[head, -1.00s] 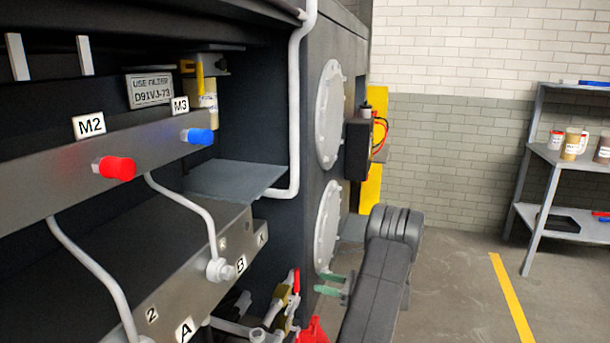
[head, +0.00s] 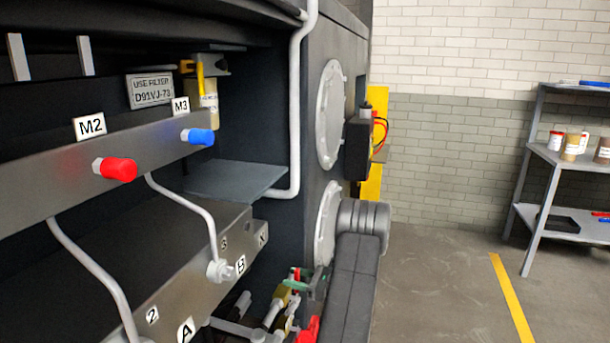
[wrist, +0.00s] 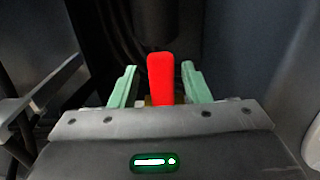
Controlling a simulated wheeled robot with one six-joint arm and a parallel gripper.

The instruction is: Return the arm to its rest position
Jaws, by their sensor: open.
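My gripper (head: 317,284) is low at the chassis's right end in the head view, its green fingers beside brass valve fittings. In the wrist view my gripper (wrist: 159,68) has its two green fingers spread apart. A red handle (wrist: 160,80) stands upright between them, with visible gaps on both sides. My dark arm link rises in front of the lower round cover (head: 325,225) and partly hides it. Nothing is held.
Brass valves (head: 277,303) and a red part (head: 308,331) crowd the space beside my gripper. A white pipe (head: 295,110) runs down the chassis. A shelf rack (head: 540,150) stands at the right. The floor (head: 440,290) between is clear.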

